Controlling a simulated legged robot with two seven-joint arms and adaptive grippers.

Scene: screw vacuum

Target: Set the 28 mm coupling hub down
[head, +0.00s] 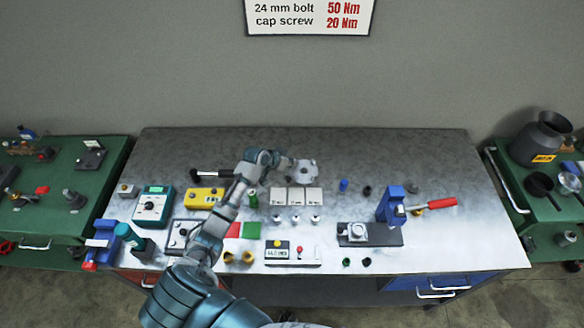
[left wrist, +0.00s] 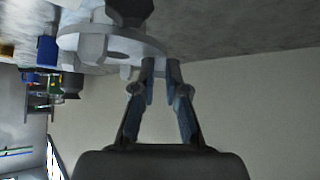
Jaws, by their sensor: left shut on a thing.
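The coupling hub is a pale grey round flange (head: 303,173) with holes, at the back middle of the bench, just behind three white labelled plates (head: 297,196). My left gripper (head: 289,162) reaches it from the left. In the left wrist view the hub's disc (left wrist: 88,46) fills the upper left, and the left fingers (left wrist: 160,68) are shut on its rim. A dark faceted piece (left wrist: 130,11) shows at the disc, partly cut off by the frame edge. I cannot tell whether the hub touches the bench top. My right gripper is not in view.
The metal bench (head: 400,150) is clear behind and right of the hub. A blue press with a red handle (head: 392,205) stands at right. Small bolts, a yellow box (head: 203,197) and a teal meter (head: 152,206) stand around. Green carts flank the bench.

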